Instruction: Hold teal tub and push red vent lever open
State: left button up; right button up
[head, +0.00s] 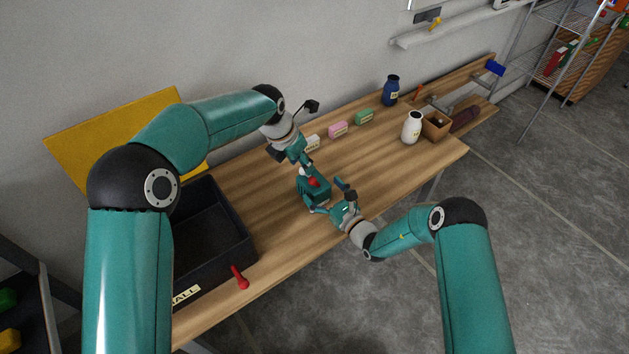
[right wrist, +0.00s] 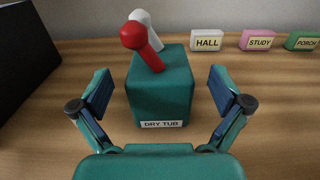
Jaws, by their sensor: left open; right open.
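The teal tub (head: 317,193), labelled DRY TUB, stands upright on the wooden bench. In the right wrist view the tub (right wrist: 160,95) is centred between the fingers. A red lever (right wrist: 140,45) tilts up to the left from its top, with a white knob (right wrist: 146,20) close behind. The red lever also shows in the head view (head: 313,182). My right gripper (head: 327,198) is open at the tub's near side; in the right wrist view its fingers (right wrist: 160,92) flank the tub with gaps. My left gripper (head: 305,161) is open above and behind the tub; its fingertips are hard to make out.
A black tray (head: 245,238) sits left, with a red peg-like piece (head: 240,278) at its front. HALL (right wrist: 207,41), STUDY (right wrist: 257,41) and PORCH (right wrist: 302,41) blocks stand behind. A white bottle (head: 412,127), blue bottle (head: 391,91) and wooden box (head: 436,126) stand right. Bench right of the tub is clear.

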aim_at(319, 187)
jog(key=shift+x, duration=2)
jog(key=c, duration=1.3)
pick_arm(q)
jog(key=c, duration=0.5)
pick_arm(e)
jog(key=shift+c, duration=0.2)
pick_arm(q)
jog(key=shift+m, duration=0.4)
jog(key=shift+c, duration=1.3)
jog(key=shift+s+d+f+m+h, duration=0.1)
jog(key=shift+s+d+m+h, duration=0.1)
jog(key=shift+m, duration=0.4)
jog(key=shift+s+d+f+m+h, duration=0.1)
jog(key=shift+s+d+m, duration=0.05)
jog(key=shift+m, duration=0.45)
grip_shut()
jog(key=s+a+m+h, duration=0.1)
jog(key=a, duration=0.7)
jog(key=shift+s+a+f, duration=0.15)
jog(key=shift+a+f, duration=0.1)
jog(key=shift+f, duration=0.1)
